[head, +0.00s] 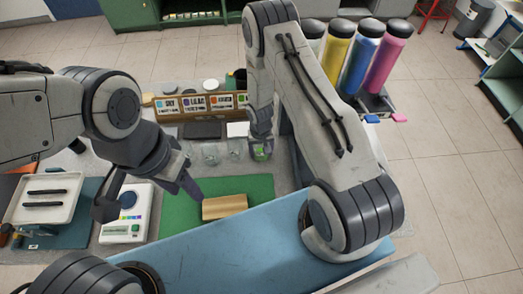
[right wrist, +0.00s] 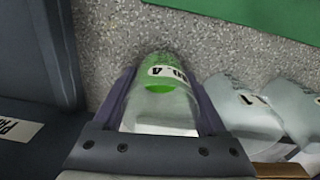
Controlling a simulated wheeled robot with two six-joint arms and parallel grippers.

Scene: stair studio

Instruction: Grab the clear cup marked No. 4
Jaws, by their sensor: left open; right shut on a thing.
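The clear cup marked No. 4 (right wrist: 160,100) sits between the two fingers of my right gripper (right wrist: 163,88) in the right wrist view. Its white label reads "O. 4", partly cut off, and a green patch shows on it. In the head view the same cup (head: 261,153) shows small and greenish below my right gripper (head: 260,140), which is shut on it. I cannot tell whether the cup is off the surface. My left gripper (head: 150,199) is open and empty, above the area between the scale and the green mat.
Beside the held cup stand other clear cups, one labelled 1 (right wrist: 246,108). A wooden block (head: 225,207) lies on the green mat (head: 180,222). A scale (head: 124,215) and a white tray (head: 45,199) are at left. A labelled rack (head: 195,103) stands behind.

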